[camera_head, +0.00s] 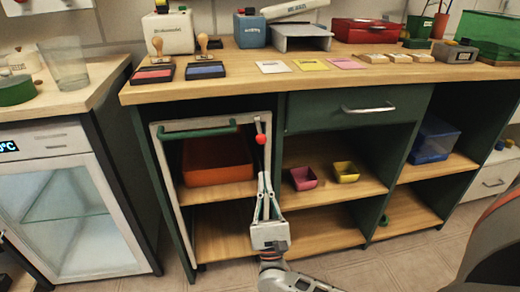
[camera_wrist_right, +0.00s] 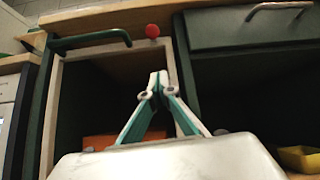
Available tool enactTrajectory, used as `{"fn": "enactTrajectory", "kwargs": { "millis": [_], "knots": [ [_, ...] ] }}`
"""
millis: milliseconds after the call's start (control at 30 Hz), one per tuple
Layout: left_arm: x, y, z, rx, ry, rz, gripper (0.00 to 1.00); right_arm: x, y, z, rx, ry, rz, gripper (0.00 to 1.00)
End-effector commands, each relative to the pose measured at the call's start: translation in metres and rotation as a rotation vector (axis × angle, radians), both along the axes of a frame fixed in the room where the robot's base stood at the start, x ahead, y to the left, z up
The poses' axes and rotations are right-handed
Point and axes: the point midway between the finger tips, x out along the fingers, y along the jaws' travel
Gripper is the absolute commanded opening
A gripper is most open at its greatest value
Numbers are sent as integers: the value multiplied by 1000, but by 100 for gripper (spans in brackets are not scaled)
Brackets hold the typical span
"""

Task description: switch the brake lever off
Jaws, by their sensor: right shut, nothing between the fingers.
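The brake lever shows as a red ball knob (camera_head: 260,139) on a short stem, at the top right corner of a pale upright frame (camera_head: 160,170) below the worktop. The knob also shows in the right wrist view (camera_wrist_right: 152,31), above the fingertips. My right gripper (camera_head: 264,176) points up just below the knob, fingers together and empty. In the wrist view its fingertips (camera_wrist_right: 158,78) appear apart from the knob. My left gripper is not in view.
A green bar handle (camera_head: 197,132) runs along the frame's top, left of the knob. An orange bin (camera_head: 215,163) stands behind the frame. Pink (camera_head: 303,178) and yellow (camera_head: 346,172) pots sit on the shelf to the right. The worktop edge (camera_head: 200,92) overhangs above the lever.

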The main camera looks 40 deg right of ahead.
Motion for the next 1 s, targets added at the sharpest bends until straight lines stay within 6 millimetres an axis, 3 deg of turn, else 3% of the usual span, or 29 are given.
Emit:
{"fn": "enactTrajectory", "kwargs": {
  "millis": [267, 700, 1000],
  "knots": [
    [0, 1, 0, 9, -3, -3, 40, 11, -8, 15, -4, -1, -2, 0],
    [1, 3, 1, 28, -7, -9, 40, 59, -40, 74, -3, 1, -2, 0],
    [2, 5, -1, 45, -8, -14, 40, 32, -19, 85, -1, 3, 0, 0]
  ]
}}
